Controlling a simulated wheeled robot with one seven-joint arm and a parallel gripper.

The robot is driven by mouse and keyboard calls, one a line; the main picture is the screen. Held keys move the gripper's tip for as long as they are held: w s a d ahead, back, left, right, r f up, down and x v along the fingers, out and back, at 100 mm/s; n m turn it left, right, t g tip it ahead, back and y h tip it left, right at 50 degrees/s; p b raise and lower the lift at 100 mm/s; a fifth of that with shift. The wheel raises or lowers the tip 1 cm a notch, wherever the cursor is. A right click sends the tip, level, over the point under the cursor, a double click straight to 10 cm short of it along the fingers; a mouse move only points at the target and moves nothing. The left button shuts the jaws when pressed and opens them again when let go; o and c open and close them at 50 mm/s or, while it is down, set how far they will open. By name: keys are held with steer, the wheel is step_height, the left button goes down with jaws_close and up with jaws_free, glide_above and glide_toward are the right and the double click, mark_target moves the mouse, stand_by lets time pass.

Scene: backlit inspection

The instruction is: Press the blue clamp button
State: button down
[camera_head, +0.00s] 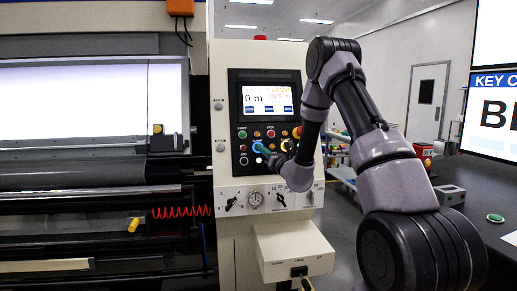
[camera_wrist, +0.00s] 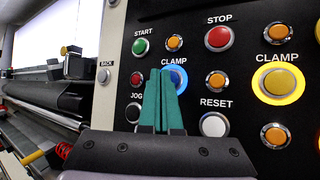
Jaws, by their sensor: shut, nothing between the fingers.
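The blue clamp button (camera_wrist: 182,77) sits under a CLAMP label on the black control panel (camera_wrist: 228,100). Its blue ring shows around the tips of my gripper (camera_wrist: 162,72). My gripper's two teal fingers are shut together, empty, and partly cover the button's face. In the head view, the blue button (camera_head: 256,145) shows beside the teal fingertips of my gripper (camera_head: 261,149). I cannot tell whether the tips touch it.
A yellow-ringed CLAMP button (camera_wrist: 280,82) is to the right. A red STOP button (camera_wrist: 218,38), a green START button (camera_wrist: 139,46) and a white RESET button (camera_wrist: 214,125) surround the blue one. The roller machine (camera_head: 90,172) stands left.

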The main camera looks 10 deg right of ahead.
steer(key=shift+w, duration=0.15)
stand_by(0.5)
steer(key=shift+w+f, duration=0.2)
steer(key=shift+w, duration=0.05)
steer(key=shift+s+r, duration=0.1)
steer(key=shift+s, duration=0.3)
steer(key=shift+r, duration=0.1)
steer(key=s+r, duration=0.2)
steer(key=s, duration=0.3)
steer(key=shift+s+r, duration=0.15)
steer(key=shift+s, duration=0.15)
stand_by(0.5)
